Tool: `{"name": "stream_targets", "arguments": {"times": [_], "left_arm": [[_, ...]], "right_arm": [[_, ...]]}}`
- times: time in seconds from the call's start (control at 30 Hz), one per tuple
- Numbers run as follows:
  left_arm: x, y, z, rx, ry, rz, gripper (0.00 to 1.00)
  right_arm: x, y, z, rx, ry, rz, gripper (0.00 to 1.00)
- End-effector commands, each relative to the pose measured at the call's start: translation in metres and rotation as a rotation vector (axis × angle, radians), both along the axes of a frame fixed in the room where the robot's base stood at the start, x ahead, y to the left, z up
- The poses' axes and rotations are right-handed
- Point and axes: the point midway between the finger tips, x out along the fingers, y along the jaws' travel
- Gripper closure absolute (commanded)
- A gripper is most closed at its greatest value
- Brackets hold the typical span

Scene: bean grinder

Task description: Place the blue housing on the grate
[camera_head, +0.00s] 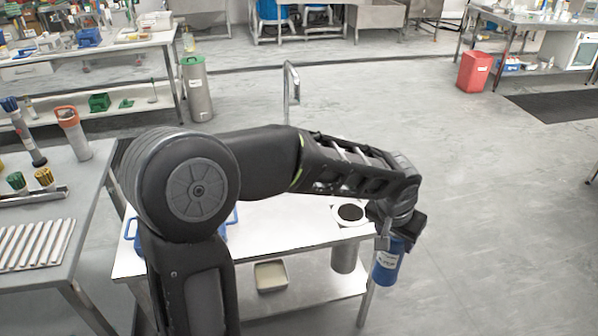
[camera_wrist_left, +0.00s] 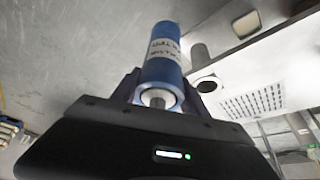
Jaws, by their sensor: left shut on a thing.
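The blue housing (camera_head: 388,265) is a blue cylinder with a white label, held off the table's right side over the floor. My left gripper (camera_head: 386,241) is shut on it, with the housing hanging below in the head view. In the left wrist view the housing (camera_wrist_left: 163,55) sits between the fingers of the gripper (camera_wrist_left: 158,92), its near end showing a pale round opening. A perforated panel, which looks like the grate (camera_wrist_left: 255,102), is in the white table top, apart from the housing. My arm seems to hide it in the head view. My right gripper is not in view.
A round black opening (camera_head: 350,212) lies at the table's right end, with a grey cylinder (camera_head: 344,255) under it. A pale box (camera_head: 271,276) is on the lower shelf. Blue handles (camera_head: 131,228) show at the table's left.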

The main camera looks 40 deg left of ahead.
Motion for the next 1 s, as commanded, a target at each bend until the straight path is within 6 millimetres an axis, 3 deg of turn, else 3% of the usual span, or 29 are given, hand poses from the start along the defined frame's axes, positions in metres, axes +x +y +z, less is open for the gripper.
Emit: {"name": "stream_targets", "arguments": {"times": [0.17, 0.27, 0.5, 0.7, 1.0], "left_arm": [[0.004, 0.013, -0.010, -0.003, 0.001, 0.016, 1.00], [0.009, 0.033, -0.022, -0.006, 0.002, 0.036, 1.00], [0.018, 0.107, -0.061, -0.009, 0.003, 0.108, 1.00], [0.018, 0.151, -0.079, -0.002, 0.000, 0.144, 1.00], [0.018, 0.160, -0.080, 0.000, -0.003, 0.152, 1.00]], "right_arm": [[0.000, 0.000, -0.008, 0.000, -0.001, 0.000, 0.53], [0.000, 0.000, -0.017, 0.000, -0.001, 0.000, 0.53], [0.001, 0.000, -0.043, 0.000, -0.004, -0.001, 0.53], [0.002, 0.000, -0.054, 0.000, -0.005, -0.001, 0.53], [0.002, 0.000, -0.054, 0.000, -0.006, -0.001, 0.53]]}}
